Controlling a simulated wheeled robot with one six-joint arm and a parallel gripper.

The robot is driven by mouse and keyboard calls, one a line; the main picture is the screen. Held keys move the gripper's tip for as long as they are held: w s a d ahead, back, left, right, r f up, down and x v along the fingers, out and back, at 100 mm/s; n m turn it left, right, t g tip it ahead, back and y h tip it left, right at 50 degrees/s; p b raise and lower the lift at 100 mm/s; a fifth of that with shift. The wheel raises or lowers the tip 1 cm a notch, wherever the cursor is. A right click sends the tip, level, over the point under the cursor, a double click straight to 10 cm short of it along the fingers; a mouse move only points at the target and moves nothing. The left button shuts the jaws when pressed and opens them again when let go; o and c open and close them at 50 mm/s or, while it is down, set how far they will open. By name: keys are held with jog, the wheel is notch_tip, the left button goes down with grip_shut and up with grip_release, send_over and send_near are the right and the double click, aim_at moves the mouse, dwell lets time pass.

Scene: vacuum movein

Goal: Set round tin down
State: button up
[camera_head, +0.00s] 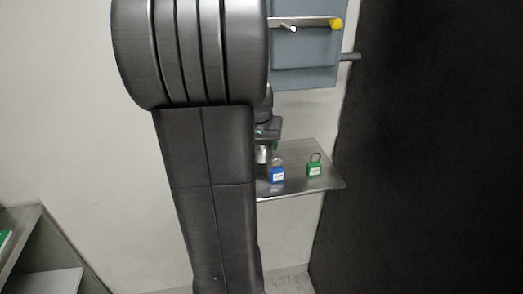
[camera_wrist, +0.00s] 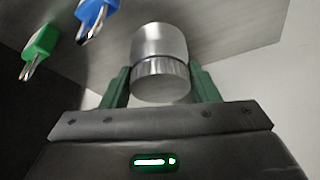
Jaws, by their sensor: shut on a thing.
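The round tin (camera_wrist: 160,62) is a silver metal cylinder between the two green fingers of my gripper (camera_wrist: 161,85) in the wrist view. My gripper is shut on it. In the head view the tin (camera_head: 262,155) shows small and pale below my gripper (camera_head: 265,140), at the left part of a metal shelf (camera_head: 310,183). My own arm hides the shelf's left part there. I cannot tell whether the tin touches the shelf.
A blue padlock (camera_head: 278,174) stands on the shelf close right of the tin, and a green padlock (camera_head: 314,168) stands farther right. A grey-blue panel (camera_head: 305,50) with a yellow-knobbed rod is on the wall above. A dark wall (camera_head: 430,150) is at right.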

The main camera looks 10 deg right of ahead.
jog(key=shift+f, duration=1.7)
jog(key=shift+a, duration=0.1)
jog(key=shift+f, duration=0.2)
jog(key=o, duration=1)
jog(key=shift+r, duration=0.1)
